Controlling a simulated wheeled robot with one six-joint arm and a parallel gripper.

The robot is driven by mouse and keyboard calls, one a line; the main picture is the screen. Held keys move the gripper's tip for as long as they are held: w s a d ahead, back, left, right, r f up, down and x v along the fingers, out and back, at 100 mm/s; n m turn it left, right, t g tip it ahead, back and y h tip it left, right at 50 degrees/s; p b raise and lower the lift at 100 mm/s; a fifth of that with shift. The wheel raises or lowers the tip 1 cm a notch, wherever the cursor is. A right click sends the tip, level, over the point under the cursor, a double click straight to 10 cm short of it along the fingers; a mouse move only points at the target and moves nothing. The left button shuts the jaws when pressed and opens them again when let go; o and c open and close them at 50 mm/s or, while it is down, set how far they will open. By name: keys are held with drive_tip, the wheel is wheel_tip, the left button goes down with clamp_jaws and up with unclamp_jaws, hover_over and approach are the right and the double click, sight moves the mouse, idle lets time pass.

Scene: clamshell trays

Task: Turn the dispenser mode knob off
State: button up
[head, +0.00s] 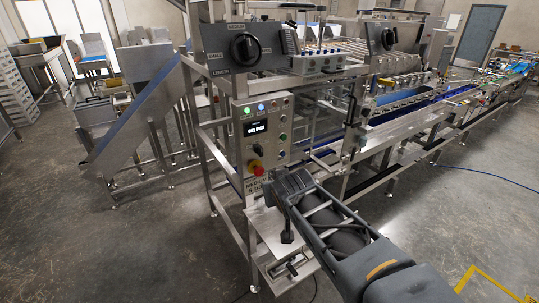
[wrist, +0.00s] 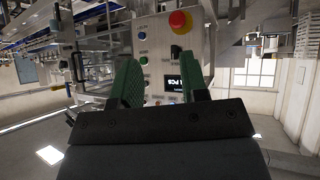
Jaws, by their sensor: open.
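The control panel (head: 241,147) is a grey upright box with a lit display, several small buttons and lights. A small black knob (head: 257,149) sits just above the red emergency stop (head: 254,165); I cannot read its label or setting. In the wrist view, which is upside down, the black knob (wrist: 176,52) shows between my fingers, near the red stop button (wrist: 181,22). My gripper (wrist: 161,66) has two green fingers spread apart, empty, pointing at the panel and short of it. My fingers hide parts of the panel.
Two large black rotary knobs (head: 245,47) (head: 389,38) sit on grey boxes higher on the machine. A steel shelf (head: 268,229) juts out below the panel. A conveyor line (head: 405,130) runs off to the right.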

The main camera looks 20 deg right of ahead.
sight(262, 149)
drive_tip(key=w+d+n+t+b, duration=0.1)
drive_tip(key=w+d+t+b, duration=0.45)
drive_tip(key=w, duration=0.25)
drive_tip(key=w+n+t+y, duration=0.1)
drive_tip(key=w, duration=0.3)
drive_tip(key=w+f+y, duration=0.1)
drive_tip(key=w+y, duration=0.1)
drive_tip(key=w, duration=0.3)
drive_tip(key=w+a+f+n+t+y+b, duration=0.1)
drive_tip(key=w+y, duration=0.1)
drive_tip(key=w, duration=0.3)
drive_tip(key=shift+n+t, duration=0.3)
drive_tip(key=shift+t, duration=0.05)
clamp_jaws()
